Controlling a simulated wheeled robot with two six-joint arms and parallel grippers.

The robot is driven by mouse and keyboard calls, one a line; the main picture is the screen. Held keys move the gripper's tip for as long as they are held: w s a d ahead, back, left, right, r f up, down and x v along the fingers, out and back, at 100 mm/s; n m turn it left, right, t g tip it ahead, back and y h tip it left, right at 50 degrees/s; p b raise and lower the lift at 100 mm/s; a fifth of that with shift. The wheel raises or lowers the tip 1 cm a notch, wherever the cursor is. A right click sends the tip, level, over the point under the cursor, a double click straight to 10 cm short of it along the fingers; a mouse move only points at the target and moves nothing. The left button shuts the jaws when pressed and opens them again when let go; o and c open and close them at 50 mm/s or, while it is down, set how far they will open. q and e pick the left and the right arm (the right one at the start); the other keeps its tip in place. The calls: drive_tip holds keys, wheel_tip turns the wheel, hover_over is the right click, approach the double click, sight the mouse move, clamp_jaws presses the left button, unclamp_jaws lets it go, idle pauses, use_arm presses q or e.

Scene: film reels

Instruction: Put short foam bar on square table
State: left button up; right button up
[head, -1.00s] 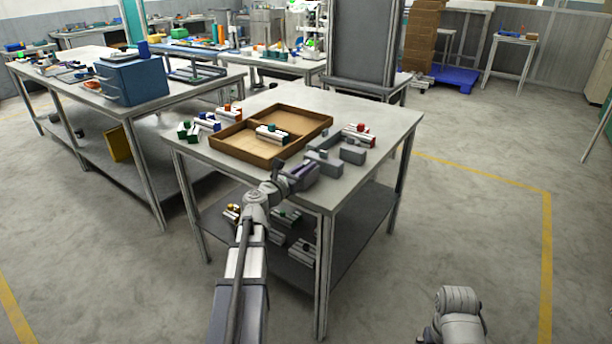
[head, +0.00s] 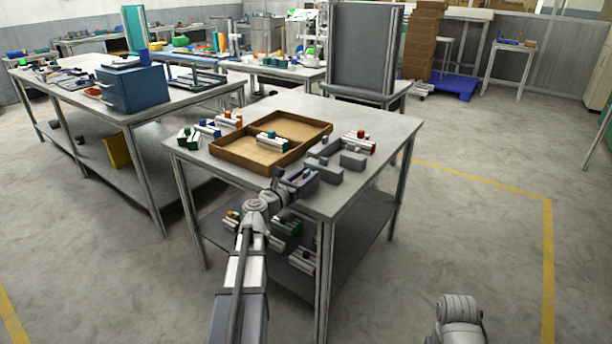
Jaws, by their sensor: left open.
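The square table (head: 378,130) is the near grey metal one. Two plain grey blocks lie on its top near the front right: a longer one (head: 325,171) and a shorter one (head: 353,159), likely foam bars. I cannot tell for sure which is the short foam bar. My left gripper (head: 308,180) is open, low over the table's front edge, right beside the longer grey block. Whether it touches the block cannot be made out. My right gripper is out of view; only part of that arm shows at the bottom right.
A wooden divided tray (head: 226,158) sits on the table, with a grey and green part in it. Clamp-like parts with coloured knobs (head: 360,141) stand around it. A lower shelf (head: 360,238) holds more parts. The back right of the tabletop is clear.

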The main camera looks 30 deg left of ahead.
use_arm(q)
drive_tip(key=s+a, duration=0.1)
drive_tip(key=s, duration=1.1)
drive_tip(key=shift+r, duration=0.1)
